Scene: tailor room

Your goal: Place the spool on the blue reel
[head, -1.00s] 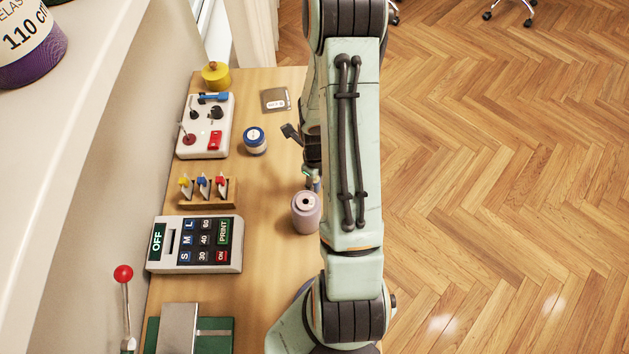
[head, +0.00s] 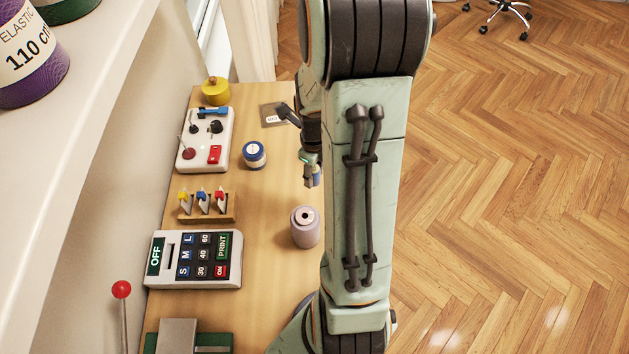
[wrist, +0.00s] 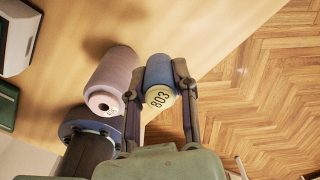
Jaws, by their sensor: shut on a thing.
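My gripper (wrist: 160,80) is shut on a blue spool (wrist: 158,72) with a cream end marked 803, one finger on each side. In the head view my gripper (head: 311,172) is small and partly hidden by my arm, and the held spool shows only as a bit of blue. A reel with a blue rim and white label (head: 254,155) stands upright on the table, left of my gripper and apart from it.
A pale pink spool (head: 305,226) stands on the table near my gripper; it also shows in the wrist view (wrist: 113,80). A switch box (head: 205,138), a small rack (head: 207,205) and a keypad device (head: 193,259) line the left side. Bare wood (head: 265,200) lies between.

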